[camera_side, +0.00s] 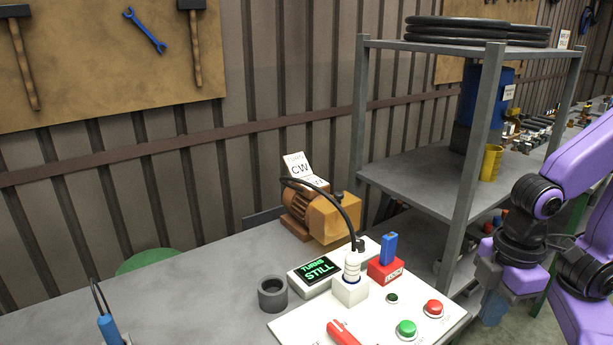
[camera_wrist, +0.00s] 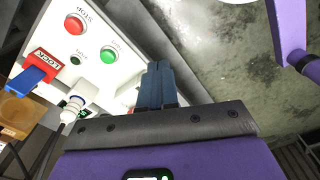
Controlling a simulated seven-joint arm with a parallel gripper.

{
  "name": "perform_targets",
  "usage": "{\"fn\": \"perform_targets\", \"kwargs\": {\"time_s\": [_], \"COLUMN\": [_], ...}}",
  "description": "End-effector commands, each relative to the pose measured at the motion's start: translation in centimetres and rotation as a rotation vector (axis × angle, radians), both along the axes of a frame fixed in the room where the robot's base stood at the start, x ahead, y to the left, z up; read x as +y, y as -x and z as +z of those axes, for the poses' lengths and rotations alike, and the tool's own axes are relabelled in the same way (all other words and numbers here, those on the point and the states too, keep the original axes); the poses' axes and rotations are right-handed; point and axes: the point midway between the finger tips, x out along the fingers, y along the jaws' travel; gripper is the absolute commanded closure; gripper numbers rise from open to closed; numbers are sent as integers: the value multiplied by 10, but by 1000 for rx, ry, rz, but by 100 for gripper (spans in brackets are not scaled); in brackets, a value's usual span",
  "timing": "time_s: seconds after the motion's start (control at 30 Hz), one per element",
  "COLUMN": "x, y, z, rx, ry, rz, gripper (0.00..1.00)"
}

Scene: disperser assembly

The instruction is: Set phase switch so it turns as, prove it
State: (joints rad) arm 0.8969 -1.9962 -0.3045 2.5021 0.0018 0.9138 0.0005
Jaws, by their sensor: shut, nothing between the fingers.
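The orange motor (camera_side: 322,214) stands on the bench; a white card (camera_side: 298,168) on it reads "CW". A small display (camera_side: 319,270) reads "TURNS STILL". A white panel (camera_side: 376,318) carries a white plug (camera_side: 352,268) with a black cable, a red block (camera_side: 385,270) holding an upright blue piece (camera_side: 389,248), a green button (camera_side: 407,328), a red button (camera_side: 433,308) and a red handle (camera_side: 343,333), cut by the frame edge. The wrist view shows the red block's lettering, apparently "LOCK" (camera_wrist: 42,62). My gripper (camera_wrist: 158,68) is shut and empty, right of the panel.
A dark ring-shaped cup (camera_side: 272,294) stands left of the display. A blue tool (camera_side: 109,328) is at the lower left. A grey shelf (camera_side: 440,180) rises behind the panel, with a yellow cup (camera_side: 491,163). The bench's left part is mostly clear.

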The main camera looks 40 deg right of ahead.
Motion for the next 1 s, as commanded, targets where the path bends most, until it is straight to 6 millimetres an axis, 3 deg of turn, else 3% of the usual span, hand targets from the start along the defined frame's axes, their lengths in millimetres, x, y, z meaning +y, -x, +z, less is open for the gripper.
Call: {"fn": "perform_targets", "kwargs": {"time_s": [0.47, 0.5, 0.67, 0.77, 1.0], "x": [0, 0, 6, 17, 41], "y": [0, 0, -9, -32, -128], "z": [0, 0, 3, 11, 30], "rx": [0, 0, -1, -3, -3], "ry": [0, 0, 1, 4, 16], "rz": [0, 0, 7, 31, 130], "gripper": [100, 97, 45, 41, 41]}}
